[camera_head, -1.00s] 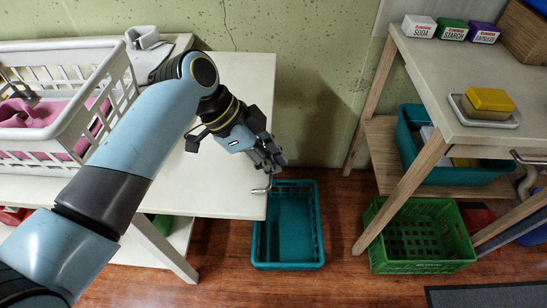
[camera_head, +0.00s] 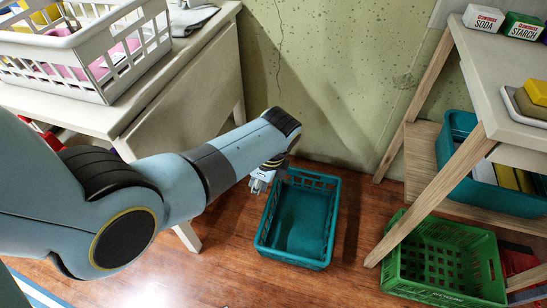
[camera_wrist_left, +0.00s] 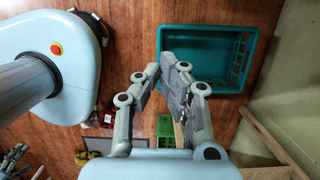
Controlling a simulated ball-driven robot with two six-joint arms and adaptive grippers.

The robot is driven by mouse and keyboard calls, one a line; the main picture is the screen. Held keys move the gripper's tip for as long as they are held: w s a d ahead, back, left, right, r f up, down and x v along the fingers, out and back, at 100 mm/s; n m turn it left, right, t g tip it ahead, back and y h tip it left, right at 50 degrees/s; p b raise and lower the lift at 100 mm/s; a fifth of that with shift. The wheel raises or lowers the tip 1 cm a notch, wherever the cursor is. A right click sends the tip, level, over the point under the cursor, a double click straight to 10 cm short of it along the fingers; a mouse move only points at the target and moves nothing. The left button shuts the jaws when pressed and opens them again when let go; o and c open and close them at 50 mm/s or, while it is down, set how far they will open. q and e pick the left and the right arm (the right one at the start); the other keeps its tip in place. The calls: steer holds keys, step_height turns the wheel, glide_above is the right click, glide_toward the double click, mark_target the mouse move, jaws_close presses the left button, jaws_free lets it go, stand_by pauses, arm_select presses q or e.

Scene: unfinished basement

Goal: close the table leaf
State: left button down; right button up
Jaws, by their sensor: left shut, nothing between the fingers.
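The table (camera_head: 232,14) stands at the left in the head view. Its leaf (camera_head: 190,95) hangs down at the table's right end, below the level of the top. My left arm crosses in front of the leaf's lower part. My left gripper (camera_head: 260,181) is low, right of the leaf and beside the teal crate, and apart from the leaf. It also shows in the left wrist view (camera_wrist_left: 167,72), shut and empty, with the teal crate beyond it. What looks like my right gripper (camera_wrist_left: 12,160) is small at the lower left edge of the wrist view.
A white slatted basket (camera_head: 95,70) with pink things stands on the table, and a grey cloth lies behind it. The teal crate (camera_head: 262,238) sits on the wooden floor. A shelf unit (camera_head: 520,125) and a green crate (camera_head: 440,298) are at the right.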

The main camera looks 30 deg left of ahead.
arm_select(q)
steer(key=s+a+f+g+y+b, duration=0.1)
steer(key=s+a+f+y+b, duration=0.1)
steer(key=a+f+b, duration=0.4)
steer(key=s+a+f+g+y+b, duration=0.1)
steer(key=s+a+f+y+b, duration=0.2)
steer(key=a, duration=1)
steer(key=shift+s+f+y+b, duration=0.15)
steer(key=shift+f+y+b, duration=1.1)
steer(key=shift+f, duration=0.9)
arm_select(e)
step_height(320, 180, down, 12)
steer(key=s+d, duration=0.1)
steer(key=s, duration=0.1)
steer(key=shift+s+f+g, duration=0.25)
steer(key=shift+s+g, duration=0.05)
arm_select(q)
steer(key=shift+a, duration=0.1)
arm_select(e)
steer(key=shift+s+d, duration=0.1)
steer(key=shift+d, duration=0.05)
